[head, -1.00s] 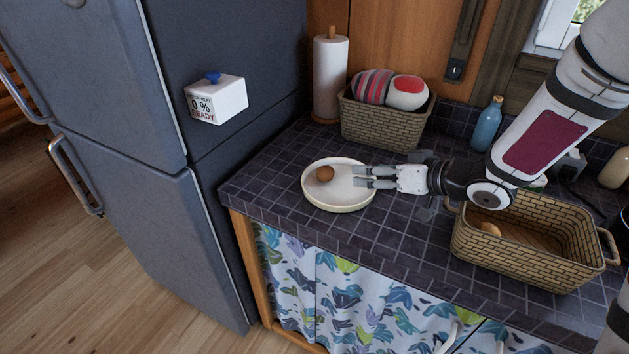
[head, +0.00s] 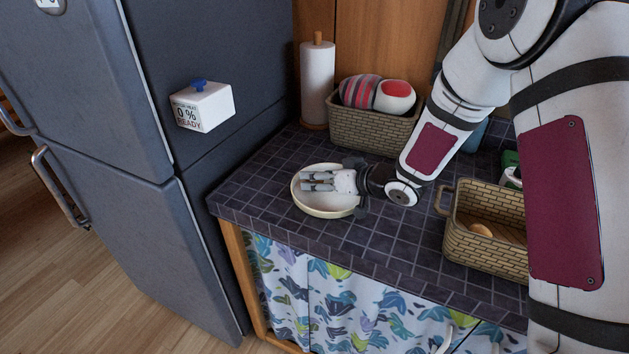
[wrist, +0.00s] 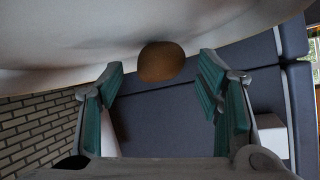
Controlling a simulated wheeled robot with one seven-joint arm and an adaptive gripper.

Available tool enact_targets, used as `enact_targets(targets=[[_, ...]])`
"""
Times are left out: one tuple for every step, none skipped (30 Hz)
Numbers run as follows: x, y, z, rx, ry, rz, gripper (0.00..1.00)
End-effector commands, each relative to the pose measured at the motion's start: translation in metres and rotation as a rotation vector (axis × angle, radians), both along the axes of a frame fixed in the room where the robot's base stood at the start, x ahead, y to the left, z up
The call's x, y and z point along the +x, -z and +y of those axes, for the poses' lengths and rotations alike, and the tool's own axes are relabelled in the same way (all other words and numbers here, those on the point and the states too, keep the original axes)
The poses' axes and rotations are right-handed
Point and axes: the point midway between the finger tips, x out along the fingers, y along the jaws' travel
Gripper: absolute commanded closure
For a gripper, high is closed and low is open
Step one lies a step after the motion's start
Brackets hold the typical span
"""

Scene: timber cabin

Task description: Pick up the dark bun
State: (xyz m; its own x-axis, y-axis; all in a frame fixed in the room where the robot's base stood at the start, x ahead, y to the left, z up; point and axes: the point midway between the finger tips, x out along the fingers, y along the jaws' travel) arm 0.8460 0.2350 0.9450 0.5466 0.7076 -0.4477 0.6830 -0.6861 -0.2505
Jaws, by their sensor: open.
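The dark bun (wrist: 161,62) is a round brown bun, seen in the wrist view against the pale dish (wrist: 60,45). It shows between the two teal-padded fingers, a little beyond their tips. In the head view the dish (head: 328,212) is a round white one on the counter, and my gripper (head: 304,182) lies over it, hiding the bun there. My gripper (wrist: 161,80) also shows in the wrist view, open, with nothing held. I cannot tell whether either finger touches the bun.
A wicker basket (head: 468,248) holding a lighter bun (head: 481,230) stands at right, partly behind my arm. Another basket (head: 372,134) with a striped item is behind the dish, near a paper roll (head: 317,85). The fridge (head: 215,120) borders the counter at left.

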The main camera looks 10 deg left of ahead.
Motion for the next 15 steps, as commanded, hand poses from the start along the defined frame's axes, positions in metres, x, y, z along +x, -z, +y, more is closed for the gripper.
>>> enact_targets(targets=[[0.0022, 0.0031, 0.003, -0.001, 0.0, 0.002, 0.41], [0.0032, 0.0038, 0.0041, 0.0, 0.0, 0.001, 0.41], [0.0043, 0.0041, 0.005, -0.001, 0.001, 0.001, 0.41], [0.0046, 0.0041, 0.0054, 0.0, 0.001, 0.001, 0.41], [0.0048, 0.0042, 0.0056, 0.0, 0.001, 0.001, 0.41], [0.0049, 0.0041, 0.0055, 0.0, 0.001, 0.001, 0.41], [0.0048, 0.004, 0.0055, 0.0, 0.001, 0.001, 0.41], [0.0048, 0.004, 0.0054, 0.0, 0.001, 0.001, 0.41], [0.0047, 0.004, 0.0054, 0.0, 0.001, 0.001, 0.41], [0.0047, 0.0039, 0.0054, 0.0, 0.001, 0.001, 0.41], [0.0047, 0.0039, 0.0054, 0.0, 0.001, 0.001, 0.48], [0.0046, 0.004, 0.0053, 0.0, 0.001, 0.001, 0.57], [0.0046, 0.004, 0.0053, 0.0, 0.001, 0.001, 0.63], [0.0046, 0.004, 0.0053, 0.0, 0.001, 0.001, 0.7], [0.0046, 0.004, 0.0053, 0.0, 0.001, 0.001, 0.79]])
